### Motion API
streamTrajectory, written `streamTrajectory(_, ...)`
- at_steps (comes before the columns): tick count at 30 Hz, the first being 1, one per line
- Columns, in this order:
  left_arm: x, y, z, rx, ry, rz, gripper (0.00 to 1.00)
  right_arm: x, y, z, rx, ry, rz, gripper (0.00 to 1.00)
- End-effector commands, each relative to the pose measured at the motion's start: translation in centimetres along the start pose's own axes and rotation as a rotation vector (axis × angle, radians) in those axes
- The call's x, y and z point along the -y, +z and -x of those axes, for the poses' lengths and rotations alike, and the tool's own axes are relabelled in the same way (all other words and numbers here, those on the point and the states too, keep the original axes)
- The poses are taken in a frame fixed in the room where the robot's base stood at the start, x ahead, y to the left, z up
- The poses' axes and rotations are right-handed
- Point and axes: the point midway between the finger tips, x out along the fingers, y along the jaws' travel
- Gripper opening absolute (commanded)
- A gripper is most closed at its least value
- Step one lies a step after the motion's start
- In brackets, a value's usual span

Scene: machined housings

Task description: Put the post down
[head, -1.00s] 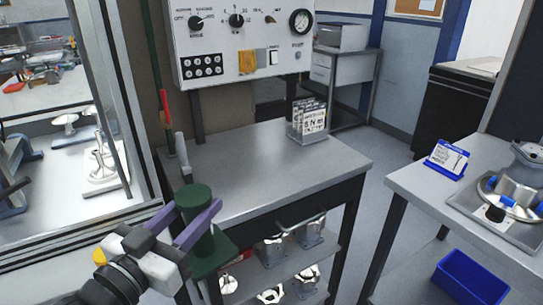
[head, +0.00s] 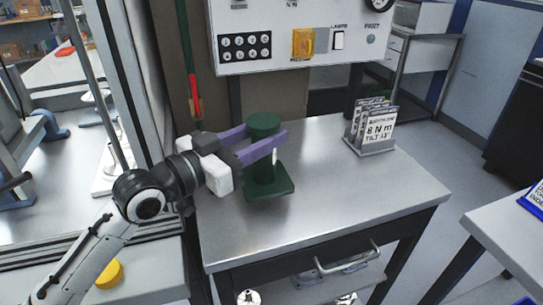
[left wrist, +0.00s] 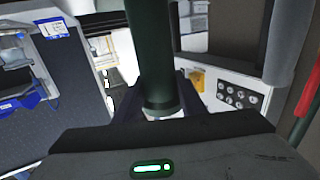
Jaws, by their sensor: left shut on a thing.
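The dark green post (head: 266,172) is upright, with a round cap on top and a square base plate. My left gripper (head: 262,147) has its purple fingers shut on the post's shaft, below the cap. The base is over the left part of the metal worktable (head: 350,205); I cannot tell whether it touches the top. In the left wrist view the post (left wrist: 152,55) runs up from between the fingers. My right gripper is not in view.
A sign holder with cards (head: 372,130) stands at the table's back right. The grey control panel (head: 300,45) hangs behind the table. A red and green pole (head: 192,85) stands at the back left. The table's middle and front right are clear.

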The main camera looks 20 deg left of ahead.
Motion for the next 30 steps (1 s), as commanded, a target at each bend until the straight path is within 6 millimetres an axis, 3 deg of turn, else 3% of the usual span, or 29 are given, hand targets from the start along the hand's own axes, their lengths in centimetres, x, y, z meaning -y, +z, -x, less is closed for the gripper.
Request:
streamTrajectory(12,0.0,3.9,0.0,-0.011,0.0,0.0,0.0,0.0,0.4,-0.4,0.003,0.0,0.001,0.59)
streamTrajectory(26,0.0,4.5,0.0,-0.012,-0.001,-0.003,0.0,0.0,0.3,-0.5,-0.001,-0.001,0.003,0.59)
streamTrajectory(27,0.0,4.8,0.0,-0.002,0.0,-0.001,0.43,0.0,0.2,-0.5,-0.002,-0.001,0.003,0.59)
streamTrajectory(30,0.0,4.8,0.0,-0.002,-0.001,-0.001,0.56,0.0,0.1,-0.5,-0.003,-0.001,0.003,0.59)
